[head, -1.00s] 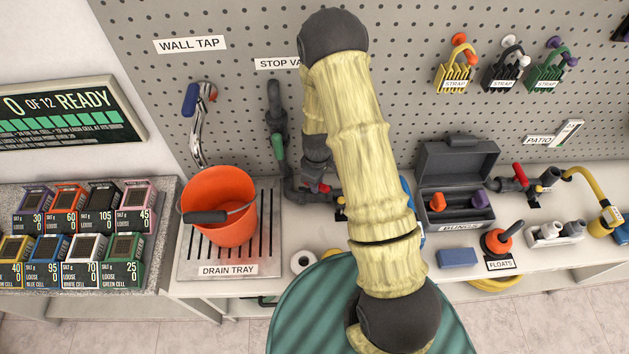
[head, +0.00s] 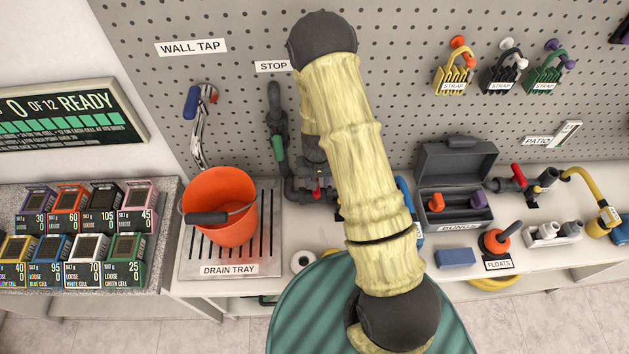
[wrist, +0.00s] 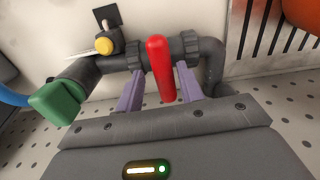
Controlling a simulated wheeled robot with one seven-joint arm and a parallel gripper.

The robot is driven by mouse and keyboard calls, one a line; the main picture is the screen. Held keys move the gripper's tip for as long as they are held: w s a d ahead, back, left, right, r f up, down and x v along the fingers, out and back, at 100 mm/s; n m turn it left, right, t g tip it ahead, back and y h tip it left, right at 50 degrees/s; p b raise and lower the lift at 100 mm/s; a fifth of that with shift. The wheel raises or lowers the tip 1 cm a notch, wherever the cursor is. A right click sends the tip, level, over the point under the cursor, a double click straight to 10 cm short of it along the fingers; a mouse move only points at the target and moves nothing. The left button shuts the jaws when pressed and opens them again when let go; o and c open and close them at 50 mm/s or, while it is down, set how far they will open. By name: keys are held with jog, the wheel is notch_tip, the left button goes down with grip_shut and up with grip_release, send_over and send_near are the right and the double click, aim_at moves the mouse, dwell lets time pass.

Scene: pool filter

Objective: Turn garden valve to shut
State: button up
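A red valve handle (wrist: 161,68) stands up from a dark grey pipe (wrist: 133,62) in the wrist view. My gripper (wrist: 159,84) has its two purple fingers apart, one on each side of the red handle, with a gap visible on both sides. The fingertips reach close to the pipe. In the head view the red handle (head: 317,190) shows small on the pipework right of the bucket. My arm hides much of the area beside it. I cannot read a label naming this valve.
An orange bucket (head: 219,207) stands on the drain tray (head: 230,269). Another red-handled valve (head: 518,175) is on the right, near the patio sign.

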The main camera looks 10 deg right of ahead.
jog(key=shift+s+a, duration=0.1)
notch_tip(320, 180, up, 6)
jog(key=p, duration=0.4)
jog(key=shift+p, duration=0.3)
jog(key=shift+f, duration=0.1)
notch_tip(320, 180, up, 17)
jog(key=b, duration=0.2)
jog(key=shift+r, duration=0.2)
dwell(0.3)
jog(key=shift+s, duration=0.1)
dwell(0.4)
